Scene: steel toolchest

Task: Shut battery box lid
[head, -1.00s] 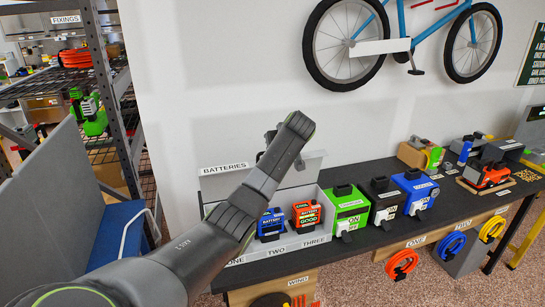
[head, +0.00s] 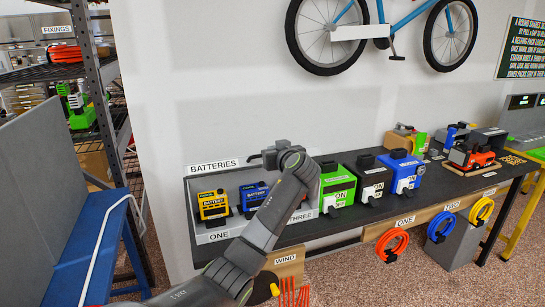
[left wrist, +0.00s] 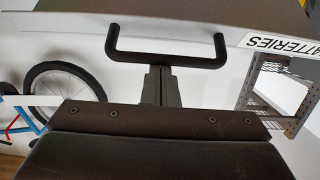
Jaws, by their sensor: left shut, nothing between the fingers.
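The grey battery box (head: 203,236) sits at the left end of the dark bench, its compartments labelled ONE to THREE along the front. Its lid (head: 225,181) stands raised at the back, with a BATTERIES label on its upper edge. A yellow battery (head: 212,205) and a blue battery (head: 254,196) show inside; my arm hides the right part. My left gripper (head: 256,161) is at the lid's upper edge. In the left wrist view its fingers (left wrist: 160,72) are shut and empty by a black bar handle (left wrist: 168,62); I cannot tell whether they touch it. My right gripper is not in view.
A green unit (head: 337,186), a black one and a blue one stand just right of the box. An orange tool (head: 473,158) lies farther right. A blue bench (head: 85,262) and wire shelving stand at the left. The wall above the box is clear.

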